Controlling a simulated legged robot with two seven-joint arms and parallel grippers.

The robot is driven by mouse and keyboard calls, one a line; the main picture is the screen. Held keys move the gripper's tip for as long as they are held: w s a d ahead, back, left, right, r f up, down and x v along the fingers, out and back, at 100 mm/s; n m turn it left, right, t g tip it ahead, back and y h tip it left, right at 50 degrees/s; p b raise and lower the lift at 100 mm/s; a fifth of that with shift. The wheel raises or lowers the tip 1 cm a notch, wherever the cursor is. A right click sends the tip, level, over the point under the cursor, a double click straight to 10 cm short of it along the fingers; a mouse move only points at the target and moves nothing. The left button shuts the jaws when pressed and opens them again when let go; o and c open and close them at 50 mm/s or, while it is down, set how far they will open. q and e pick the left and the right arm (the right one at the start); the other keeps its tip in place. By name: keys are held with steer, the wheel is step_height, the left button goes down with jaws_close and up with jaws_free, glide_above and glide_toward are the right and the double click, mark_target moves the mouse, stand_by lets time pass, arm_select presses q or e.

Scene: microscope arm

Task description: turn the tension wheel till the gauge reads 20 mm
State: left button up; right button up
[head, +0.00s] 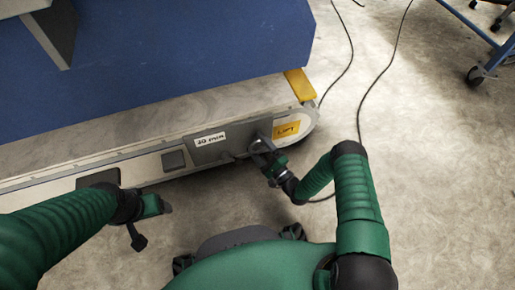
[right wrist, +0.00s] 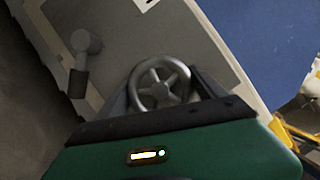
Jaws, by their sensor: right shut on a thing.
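The tension wheel (right wrist: 160,83) is a small grey spoked handwheel; in the right wrist view it sits between my right gripper's fingers (right wrist: 165,92). In the head view my right gripper (head: 264,152) reaches the side panel near the conveyor's rounded end, shut on the wheel, which it largely hides. A white label reading "20 mm" (head: 210,139) is on the grey panel left of the wheel. No gauge pointer or scale can be made out. My left gripper (head: 152,222) is open and empty, low in front of the conveyor.
A yellow "LIFT" label (head: 286,129) is right of the wheel. A grey knob with a lever (right wrist: 82,55) sticks out beside the wheel. A black cable (head: 375,85) lies on the open concrete floor at right.

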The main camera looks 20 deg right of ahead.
steer(key=shift+d+f+m+t+h+b, duration=0.15)
steer(key=shift+m+t+h+b, duration=0.15)
steer(key=shift+m+b, duration=0.5)
steer(key=shift+d+f+m+t+h+b, duration=0.1)
steer(key=shift+m+t+h+b, duration=0.2)
steer(key=shift+m, duration=0.9)
steer(key=shift+r, duration=0.1)
steer(key=shift+a, duration=0.1)
steer(key=o, duration=1.3)
steer(key=shift+o, duration=0.2)
